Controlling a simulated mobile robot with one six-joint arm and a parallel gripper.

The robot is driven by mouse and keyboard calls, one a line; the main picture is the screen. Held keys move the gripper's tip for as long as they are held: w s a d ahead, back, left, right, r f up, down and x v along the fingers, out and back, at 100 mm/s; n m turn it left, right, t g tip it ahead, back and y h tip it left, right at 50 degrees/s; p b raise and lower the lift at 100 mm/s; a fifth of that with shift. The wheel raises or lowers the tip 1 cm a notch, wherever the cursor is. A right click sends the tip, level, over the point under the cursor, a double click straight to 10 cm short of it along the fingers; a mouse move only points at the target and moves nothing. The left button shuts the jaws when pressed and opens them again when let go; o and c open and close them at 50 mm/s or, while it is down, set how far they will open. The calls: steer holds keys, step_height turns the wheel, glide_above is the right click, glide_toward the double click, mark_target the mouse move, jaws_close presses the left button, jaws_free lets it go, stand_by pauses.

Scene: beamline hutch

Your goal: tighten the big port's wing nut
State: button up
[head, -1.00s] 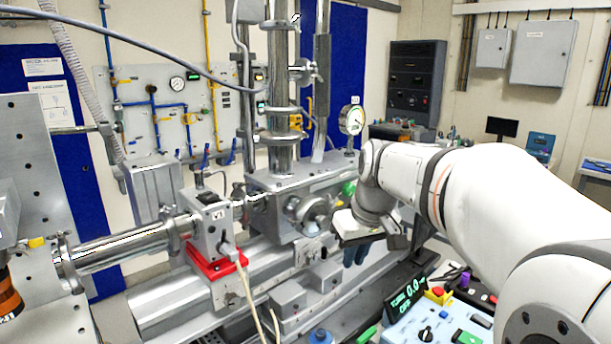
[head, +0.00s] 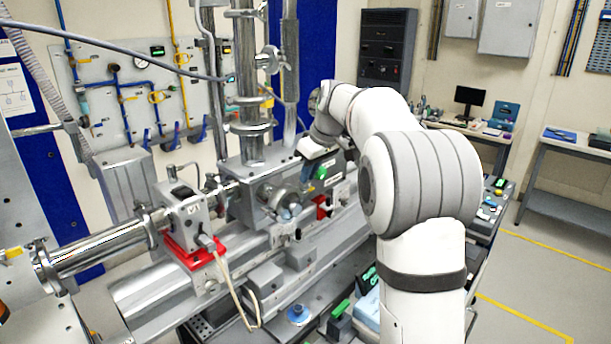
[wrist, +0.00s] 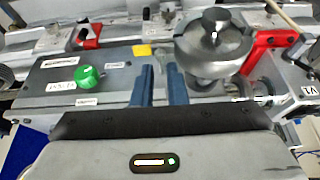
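The big port is a round chrome flange (head: 278,192) on the front of the steel chamber. In the wrist view the port (wrist: 213,48) is at upper right, with a rounded metal knob on its face. I cannot clearly pick out its wing nut in either view. My gripper (wrist: 161,72) has two blue fingers with a gap between them and nothing seen in it. The fingers are beside the port, on the green-knob side, apparently apart from it. In the head view my gripper (head: 306,172) is at the chamber's upper right.
A green knob (wrist: 88,77) sits on the chamber panel beside the fingers. A red bracket (wrist: 268,45) is beside the port. The V1 valve (head: 187,216) on its red base stands left of the chamber. Pipes rise above the chamber. A control bench is at lower right.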

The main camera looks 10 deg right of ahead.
steer(key=shift+x, duration=1.05)
steer(key=shift+c, duration=0.3)
jaws_close()
